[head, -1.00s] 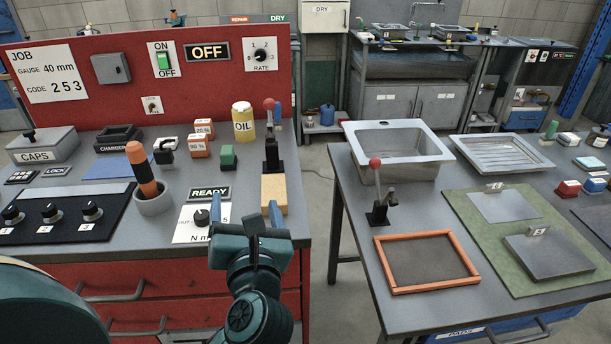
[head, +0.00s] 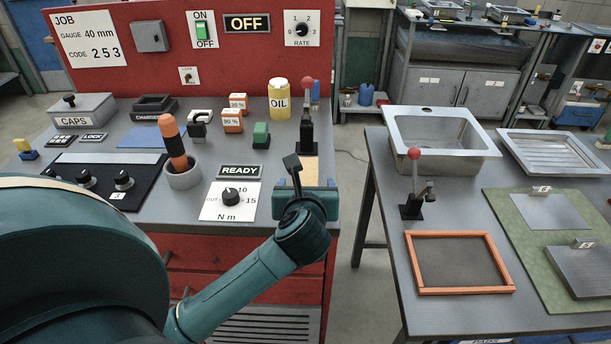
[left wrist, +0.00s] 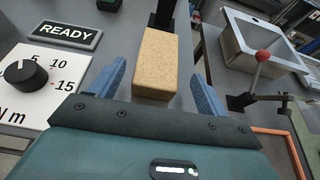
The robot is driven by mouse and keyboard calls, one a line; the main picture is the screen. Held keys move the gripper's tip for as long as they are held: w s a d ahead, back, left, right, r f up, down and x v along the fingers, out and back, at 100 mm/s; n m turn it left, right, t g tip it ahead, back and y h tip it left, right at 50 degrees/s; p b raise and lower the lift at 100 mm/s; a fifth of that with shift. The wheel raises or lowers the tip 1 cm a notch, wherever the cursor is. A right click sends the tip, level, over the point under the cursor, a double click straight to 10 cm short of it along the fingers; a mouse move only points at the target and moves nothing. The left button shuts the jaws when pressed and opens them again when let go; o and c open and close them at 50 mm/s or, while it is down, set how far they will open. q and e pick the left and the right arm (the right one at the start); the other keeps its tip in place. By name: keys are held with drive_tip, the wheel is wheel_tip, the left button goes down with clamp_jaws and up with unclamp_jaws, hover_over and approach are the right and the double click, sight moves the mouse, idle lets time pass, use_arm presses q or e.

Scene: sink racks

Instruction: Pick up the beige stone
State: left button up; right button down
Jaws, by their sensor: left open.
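The beige stone (left wrist: 155,62) is a rectangular speckled block lying on the grey bench top. In the left wrist view it lies between the two blue fingers of my left gripper (left wrist: 160,88), with a gap on each side. In the head view the stone (head: 308,172) is partly hidden behind my left gripper (head: 304,186) and wrist. My left gripper is open and empty. My right gripper is not in view.
A red-knobbed lever (head: 307,115) stands right behind the stone. The READY sign (head: 239,171) and the dial plate (head: 229,203) are to the left. The bench's right edge is close by. A second table with a sink (head: 440,140) stands across a gap.

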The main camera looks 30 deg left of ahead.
sight(305, 180)
use_arm(q)
drive_tip(key=x, duration=0.4)
drive_tip(key=shift+w+a, duration=0.15)
drive_tip(key=shift+a, duration=0.15)
drive_tip(key=shift+c, duration=0.2)
drive_tip(key=c, duration=1.3)
drive_tip(key=shift+p, duration=0.3)
